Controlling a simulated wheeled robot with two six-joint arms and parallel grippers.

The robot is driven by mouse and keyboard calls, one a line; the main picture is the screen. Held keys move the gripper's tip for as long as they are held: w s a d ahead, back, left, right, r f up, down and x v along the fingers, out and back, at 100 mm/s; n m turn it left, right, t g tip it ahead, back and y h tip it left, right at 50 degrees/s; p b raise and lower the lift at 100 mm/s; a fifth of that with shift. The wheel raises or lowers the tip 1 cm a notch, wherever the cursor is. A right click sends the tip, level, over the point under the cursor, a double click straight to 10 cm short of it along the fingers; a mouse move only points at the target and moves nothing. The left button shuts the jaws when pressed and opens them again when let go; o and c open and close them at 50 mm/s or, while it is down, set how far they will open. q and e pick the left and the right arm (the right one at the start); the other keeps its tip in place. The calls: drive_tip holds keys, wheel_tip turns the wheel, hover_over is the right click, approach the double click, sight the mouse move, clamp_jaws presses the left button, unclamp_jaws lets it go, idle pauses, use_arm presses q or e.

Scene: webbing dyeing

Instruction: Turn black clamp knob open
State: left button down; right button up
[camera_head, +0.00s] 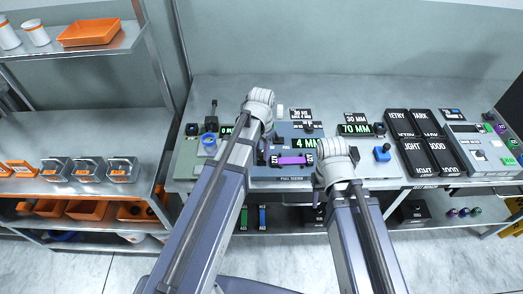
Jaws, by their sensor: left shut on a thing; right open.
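A purple webbing strip (291,160) lies across the grey fixture in the middle of the bench, below a green 4 MM display (305,143). My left gripper (264,156) is at the left end of the strip, largely hidden by its pale wrist. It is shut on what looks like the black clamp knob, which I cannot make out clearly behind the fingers. My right gripper (317,189) is open at the fixture's front right, mostly hidden under its wrist.
A green 70 MM display (355,129), a blue knob (382,153) and black labelled panels (415,123) stand to the right. Orange bins (90,32) and grey-framed boxes (88,169) fill the left shelves.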

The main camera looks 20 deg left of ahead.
sight(262, 152)
use_arm(q)
drive_tip(key=n, duration=0.7)
idle(0.6)
drive_tip(key=c, duration=0.5)
unclamp_jaws()
wheel_tip(262, 152, up, 8)
drive_tip(key=p, duration=0.8)
drive_tip(key=shift+f, duration=0.15)
